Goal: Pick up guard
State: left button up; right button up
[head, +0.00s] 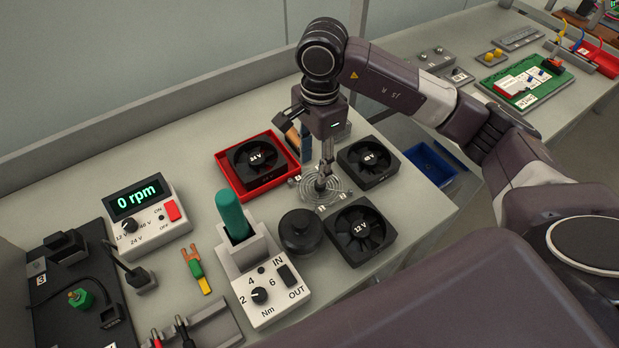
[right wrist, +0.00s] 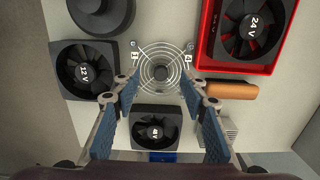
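The guard (head: 341,190) is a round silver wire grille with small corner tabs. It lies flat on the table among the fans in the head view. In the right wrist view the guard (right wrist: 160,66) is centred just beyond my fingertips. My right gripper (head: 323,183) points down over it, partly hiding it in the head view. In the right wrist view my right gripper (right wrist: 160,84) is open, with its two blue-padded fingers apart and nothing between them. I cannot tell whether the fingertips touch the guard. My left gripper is not in view.
A 12V fan (head: 358,232), another fan (head: 368,163), a 24V fan in a red tray (head: 229,183) and a black round knob-like part (head: 300,232) crowd the guard. An orange cylinder (right wrist: 230,90) lies nearby. A torque unit (head: 268,295) stands in front; a blue bin (head: 430,165) lies right.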

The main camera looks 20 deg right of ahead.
aim_at(320, 186)
jog(key=shift+w+d+f, duration=0.45)
jog(key=shift+w+d, duration=0.05)
jog(key=shift+w, duration=0.05)
jog(key=shift+w+d+f, duration=0.1)
jog(key=shift+f, duration=0.2)
jog(key=f, duration=0.1)
jog(key=f+p, duration=0.1)
jog(key=s+f+p, duration=0.1)
jog(key=shift+s+d, duration=0.1)
jog(key=shift+d, duration=0.15)
jog(key=f, duration=0.1)
jog(key=f+p, duration=0.1)
jog(key=shift+w+d+f, duration=0.1)
jog(key=shift+w+f, duration=0.15)
jog(key=shift+f, duration=0.5)
jog(key=c, duration=0.5)
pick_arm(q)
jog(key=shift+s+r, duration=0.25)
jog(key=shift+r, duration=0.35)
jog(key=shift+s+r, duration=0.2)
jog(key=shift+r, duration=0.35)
pick_arm(e)
grip_shut()
